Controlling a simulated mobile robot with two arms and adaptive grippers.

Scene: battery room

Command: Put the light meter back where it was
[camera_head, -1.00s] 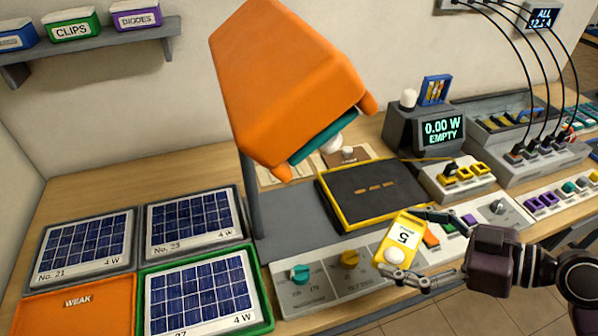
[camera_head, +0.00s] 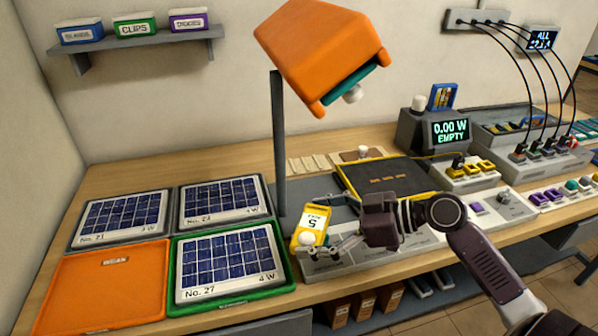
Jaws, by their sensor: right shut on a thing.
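The light meter (camera_head: 314,220) is a small yellow device with a white label reading 5 and a white dome at its near end. My right gripper (camera_head: 330,222) is shut on it and holds it over the left end of the grey control panel (camera_head: 325,267), just right of the green tray. I cannot tell whether the meter touches anything below. The gripper and arm hide much of the panel and its knobs. My left gripper is not in view.
An orange lamp head (camera_head: 318,50) on a grey post (camera_head: 279,150) stands behind the meter. The green tray (camera_head: 290,272) holds panel No. 27. An empty orange tray (camera_head: 100,312) lies at left. A yellow-edged black pad (camera_head: 390,178) lies behind my gripper.

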